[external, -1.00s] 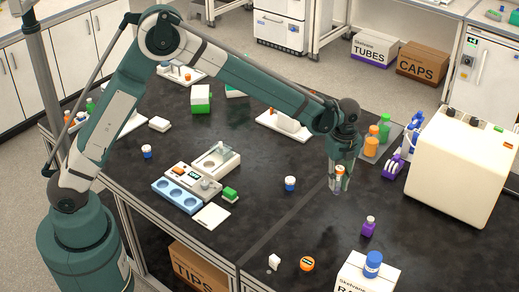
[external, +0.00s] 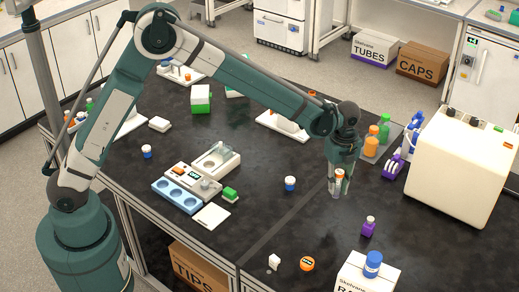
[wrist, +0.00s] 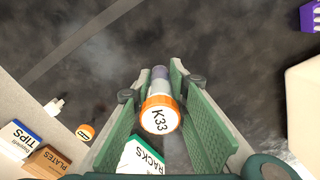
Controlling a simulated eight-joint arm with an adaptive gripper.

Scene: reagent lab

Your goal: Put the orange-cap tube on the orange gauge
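The orange-cap tube (external: 338,186) is upright between the fingers of my gripper (external: 339,190), right of the table's middle seam. In the wrist view, the tube's orange-rimmed cap (wrist: 160,115) with "K33" on its white top faces the camera, between the green finger pads of my gripper (wrist: 161,80). My gripper is shut on the tube. I cannot tell whether the tube's bottom touches the table. A round orange piece with a white face (external: 307,263), which looks like the orange gauge, lies on the table nearer the front; it also shows in the wrist view (wrist: 86,132).
A white box with a blue-capped item (external: 372,264) stands at the front right. A purple bottle (external: 368,227) and a large cream machine (external: 462,165) are to the right. A small white block (external: 274,261) lies left of the gauge. The table between tube and gauge is clear.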

